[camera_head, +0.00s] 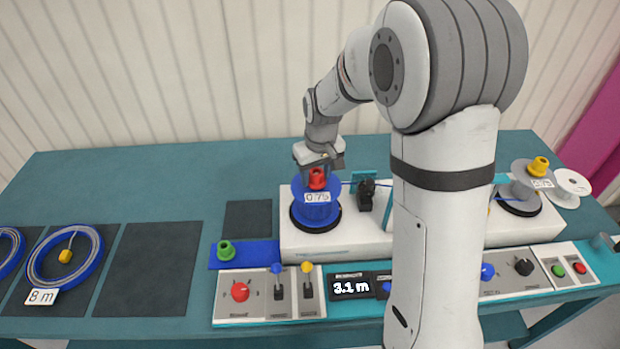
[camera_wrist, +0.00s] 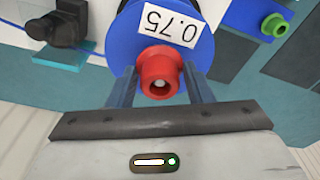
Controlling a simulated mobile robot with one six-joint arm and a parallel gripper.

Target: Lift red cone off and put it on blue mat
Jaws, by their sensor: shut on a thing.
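The red cone (camera_head: 317,178) sits on top of the blue reel labelled 0.75 (camera_head: 316,212). In the wrist view the red cone (camera_wrist: 159,72) is between the two fingers of my gripper (camera_wrist: 160,85), in front of the blue reel (camera_wrist: 187,22). I cannot tell whether the cone is clear of the reel. The blue mat (camera_head: 258,252) lies to the left of the reel's white base, with a green cone (camera_head: 226,250) on its left end.
A control panel (camera_head: 268,295) with knobs and levers runs along the front edge. A grey reel with a yellow cone (camera_head: 539,166) stands at the right. A cable coil labelled 8 m (camera_head: 88,277) lies at the left. A blue cable runs right from the blue reel.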

